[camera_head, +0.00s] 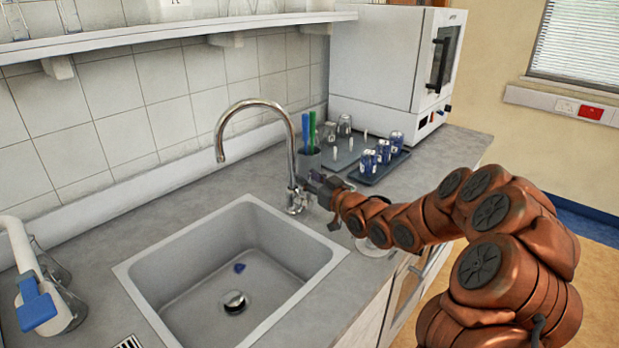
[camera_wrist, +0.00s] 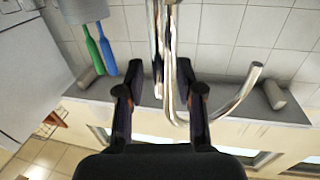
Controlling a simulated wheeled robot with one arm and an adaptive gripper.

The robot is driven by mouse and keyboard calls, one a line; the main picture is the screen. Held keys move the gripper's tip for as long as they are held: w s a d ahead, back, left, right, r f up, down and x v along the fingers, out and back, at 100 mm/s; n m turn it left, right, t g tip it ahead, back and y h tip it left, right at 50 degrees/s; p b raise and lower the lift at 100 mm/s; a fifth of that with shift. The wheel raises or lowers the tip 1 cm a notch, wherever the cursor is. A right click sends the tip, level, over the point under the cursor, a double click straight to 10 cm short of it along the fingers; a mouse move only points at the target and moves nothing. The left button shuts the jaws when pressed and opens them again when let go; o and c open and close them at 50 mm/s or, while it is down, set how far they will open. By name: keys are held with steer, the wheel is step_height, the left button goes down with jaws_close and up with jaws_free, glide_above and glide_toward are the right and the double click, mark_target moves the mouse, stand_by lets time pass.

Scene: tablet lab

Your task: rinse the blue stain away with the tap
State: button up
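The blue stain (camera_head: 239,267) is a small dark blue patch on the floor of the grey sink (camera_head: 136,282), just behind the round drain (camera_head: 235,301). The chrome tap (camera_head: 292,140) stands at the sink's back right corner, and its curved spout hangs over the basin. I see no water coming from it. My gripper (camera_head: 312,190) is at the tap's base, and its tips are hard to make out there. In the wrist view my gripper (camera_wrist: 158,74) is open, with chrome parts of the tap (camera_wrist: 168,50) showing between the fingers. I cannot tell whether they touch.
A cup with green and blue brushes (camera_head: 308,158) stands behind the tap. A dark tray of blue-labelled vials (camera_head: 378,163) and a white oven (camera_head: 385,70) are to the right. A blue-headed bottle (camera_head: 37,305) stands at the left. A shelf (camera_head: 140,38) runs above.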

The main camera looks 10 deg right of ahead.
steer(key=shift+c, duration=0.2)
jaws_close()
stand_by(0.6)
